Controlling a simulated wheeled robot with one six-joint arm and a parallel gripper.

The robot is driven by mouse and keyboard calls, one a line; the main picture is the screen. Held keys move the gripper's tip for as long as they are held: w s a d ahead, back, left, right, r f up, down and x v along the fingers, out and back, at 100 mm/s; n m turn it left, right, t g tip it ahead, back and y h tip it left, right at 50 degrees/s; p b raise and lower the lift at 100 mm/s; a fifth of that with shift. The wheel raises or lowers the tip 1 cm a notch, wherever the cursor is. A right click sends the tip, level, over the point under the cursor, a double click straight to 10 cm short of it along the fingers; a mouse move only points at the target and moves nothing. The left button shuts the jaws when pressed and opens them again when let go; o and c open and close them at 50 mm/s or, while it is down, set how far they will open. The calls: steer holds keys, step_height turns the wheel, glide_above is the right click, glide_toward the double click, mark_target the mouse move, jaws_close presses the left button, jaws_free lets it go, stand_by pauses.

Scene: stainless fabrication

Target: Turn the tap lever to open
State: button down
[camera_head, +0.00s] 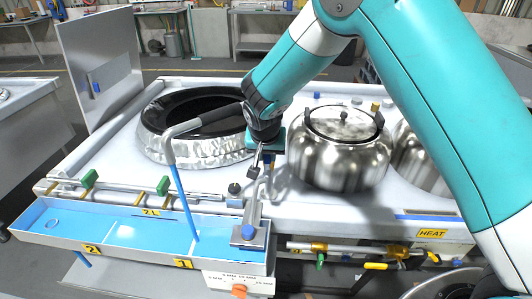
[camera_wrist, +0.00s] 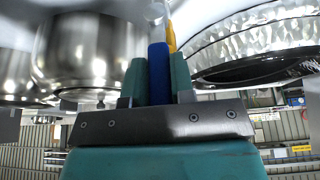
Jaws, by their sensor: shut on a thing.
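My gripper (camera_head: 264,160) is above the near edge of the steel cooking range, between the wok and the lidded pot. In the wrist view its two teal fingers (camera_wrist: 158,80) are shut on a blue lever (camera_wrist: 158,72), one finger on each side. A yellow part (camera_wrist: 171,36) shows just beyond the lever. In the head view my wrist and fingers mostly hide the lever. A grey bent tap spout (camera_head: 200,123) reaches left from behind my gripper. A straight blue column (camera_head: 184,200), which looks like water, runs from its tip down to the blue trough (camera_head: 110,232).
A round wok ring (camera_head: 160,147) lies left of my arm. A shiny lidded pot (camera_head: 340,165) stands close on the right, with another pot behind my arm. Yellow and green valves (camera_head: 320,252) line the front below. An upright steel panel (camera_head: 97,65) stands at left.

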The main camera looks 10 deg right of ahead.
steer(key=c, duration=1)
jaws_free()
steer(key=shift+a, duration=0.1)
steer(key=b+v, duration=0.2)
steer(key=v, duration=1.5)
steer(key=shift+r, duration=0.2)
steer(key=s+n+g+y, duration=0.1)
steer(key=s+n+y, duration=0.1)
steer(key=s, duration=0.7)
steer(key=s+d+n+g+y, duration=0.1)
steer(key=s+n+y, duration=0.1)
steer(key=s+n, duration=0.3)
steer(key=s+d+n+g+y, duration=0.1)
steer(key=s+n, duration=0.3)
steer(key=s, duration=0.9)
steer(key=shift+d+r+g+y, duration=0.15)
steer(key=shift+d+g+y, duration=0.05)
steer(key=shift+g+y, duration=0.35)
